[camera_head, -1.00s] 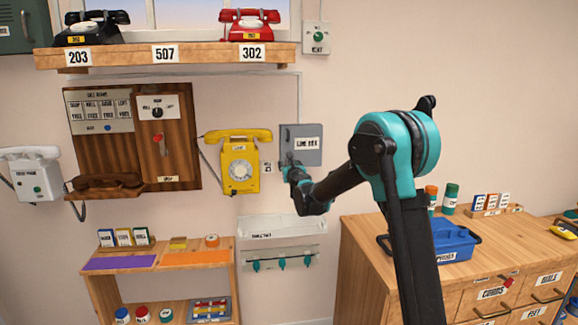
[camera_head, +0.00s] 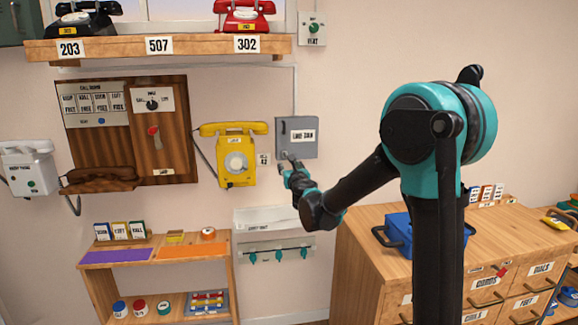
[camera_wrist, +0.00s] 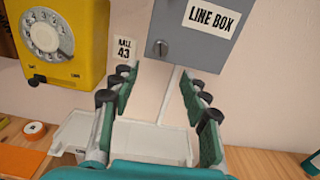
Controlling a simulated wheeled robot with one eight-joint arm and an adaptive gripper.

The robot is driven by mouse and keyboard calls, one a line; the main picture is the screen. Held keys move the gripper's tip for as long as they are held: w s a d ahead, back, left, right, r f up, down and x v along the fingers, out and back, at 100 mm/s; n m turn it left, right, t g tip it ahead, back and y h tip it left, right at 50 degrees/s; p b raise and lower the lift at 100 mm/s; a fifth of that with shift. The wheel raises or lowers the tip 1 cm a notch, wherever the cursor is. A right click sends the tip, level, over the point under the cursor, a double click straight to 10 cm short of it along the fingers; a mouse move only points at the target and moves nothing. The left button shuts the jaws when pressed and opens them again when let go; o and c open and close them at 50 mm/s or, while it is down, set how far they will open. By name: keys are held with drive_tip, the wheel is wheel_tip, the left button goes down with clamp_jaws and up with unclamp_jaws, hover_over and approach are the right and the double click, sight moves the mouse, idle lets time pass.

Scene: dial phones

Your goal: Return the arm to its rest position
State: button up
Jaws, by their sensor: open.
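My arm reaches from the right side of the head view toward the wall. My gripper (camera_head: 288,165) is in front of the lower part of the grey line box (camera_head: 297,139), partly hidden by my own wrist. In the wrist view my gripper (camera_wrist: 158,98) is open, with its two green-padded fingers apart and nothing between them. The line box (camera_wrist: 205,35) is shut and lies beyond the fingertips, with a keyhole at its lower left. I cannot tell the exact gap to it.
The yellow wall phone (camera_head: 236,160) hangs just left of the line box. A white rack (camera_head: 275,240) with teal hooks is below. The wooden cabinet (camera_head: 355,262) with a blue tray (camera_head: 398,232) stands at right, close to my arm. A shelf (camera_head: 150,52) is above.

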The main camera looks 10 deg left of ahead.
drive_tip(key=shift+d, duration=0.1)
drive_tip(key=s+d+f+m+g+h, duration=0.2)
drive_tip(key=s+d+f+m+h, duration=0.15)
drive_tip(key=d+m, duration=0.45)
drive_tip(key=s+d+f+m+g+h, duration=0.1)
drive_tip(key=s+d+f+m+h, duration=0.15)
drive_tip(key=s+d+m, duration=0.55)
drive_tip(key=s+d+f+m+g+h, duration=0.1)
drive_tip(key=d+f+m+g+h, duration=0.15)
drive_tip(key=d+m, duration=0.6)
drive_tip(key=s+d+f+m+g, duration=0.3)
drive_tip(key=s+d+f+m, duration=0.1)
drive_tip(key=s+d+f, duration=0.35)
drive_tip(key=s+f+m+g+y, duration=0.1)
drive_tip(key=s+f+m, duration=0.2)
drive_tip(key=s, duration=0.3)
drive_tip(key=s+a+f+m+g+y, duration=0.1)
drive_tip(key=s+f+m+g, duration=0.1)
drive_tip(key=s+f+m, duration=0.2)
drive_tip(key=s+a+f+m+g+y, duration=0.1)
drive_tip(key=s+f+m, duration=0.3)
drive_tip(key=s, duration=0.6)
drive_tip(key=shift+a+g, duration=0.2)
drive_tip(key=shift+g, duration=0.15)
drive_tip(key=shift+y, duration=0.25)
